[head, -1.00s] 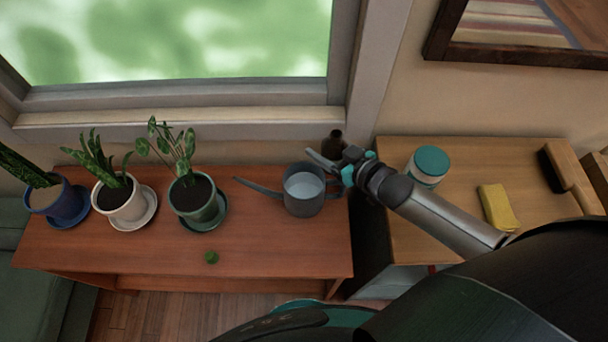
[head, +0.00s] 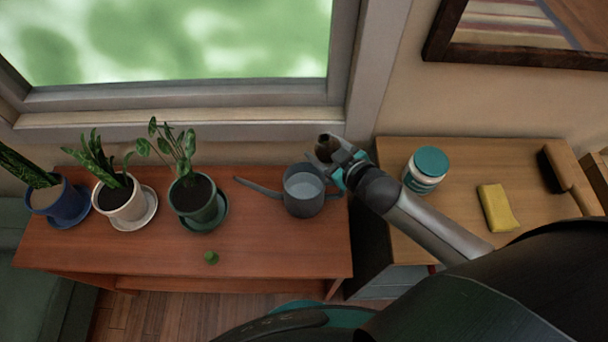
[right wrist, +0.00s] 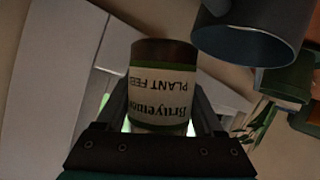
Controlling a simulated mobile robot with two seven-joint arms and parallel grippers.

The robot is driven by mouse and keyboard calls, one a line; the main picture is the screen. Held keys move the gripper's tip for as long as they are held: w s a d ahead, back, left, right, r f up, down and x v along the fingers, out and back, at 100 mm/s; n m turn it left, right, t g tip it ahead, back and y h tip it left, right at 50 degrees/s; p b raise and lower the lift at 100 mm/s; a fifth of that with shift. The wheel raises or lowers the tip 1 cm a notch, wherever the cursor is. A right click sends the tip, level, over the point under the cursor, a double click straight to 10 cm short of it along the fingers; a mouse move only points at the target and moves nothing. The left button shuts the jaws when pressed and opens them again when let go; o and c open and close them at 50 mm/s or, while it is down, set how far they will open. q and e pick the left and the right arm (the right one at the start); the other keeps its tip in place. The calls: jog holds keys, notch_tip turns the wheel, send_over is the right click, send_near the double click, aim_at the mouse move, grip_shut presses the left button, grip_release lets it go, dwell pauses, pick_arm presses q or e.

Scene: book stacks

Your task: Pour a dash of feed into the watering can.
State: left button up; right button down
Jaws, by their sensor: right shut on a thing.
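The grey watering can (head: 304,190) stands on the red-brown table, its spout pointing left and its open top showing pale liquid. It also shows in the right wrist view (right wrist: 252,38). My right gripper (head: 334,160) is shut on the brown plant feed bottle (head: 325,147), just right of and behind the can. In the right wrist view the bottle (right wrist: 163,90) sits between the fingers, its "PLANT FEED" label upside down. In the head view the bottle looks tilted; its mouth is hard to make out. My left gripper is not in view.
Potted plants on saucers stand left on the table (head: 270,255), the nearest in a green pot (head: 207,210). A small green item (head: 211,257) lies near the front edge. On the right cabinet are a teal-lidded jar (head: 429,165), a yellow sponge (head: 497,207) and a brush (head: 565,180).

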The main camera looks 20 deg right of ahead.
jog(key=shift+a+r+n+h, duration=0.4)
jog(key=shift+n+h, duration=0.3)
jog(key=shift+n, duration=0.1)
jog(key=shift+a+f+n+h+b, duration=0.1)
jog(key=shift+f+n+h+b, duration=0.05)
jog(key=shift+n+h+b, duration=0.8)
jog(key=shift+r, duration=0.2)
jog(key=shift+d+f+n+t+h+b, duration=0.3)
jog(key=shift+d+n+h+b, duration=0.1)
jog(key=shift+n+h+b, duration=0.3)
jog(key=shift+d+f+n+t+h+b, duration=0.2)
jog(key=shift+d+f+n+h+b, duration=0.2)
jog(key=shift+n+b, duration=0.35)
dwell(4.6)
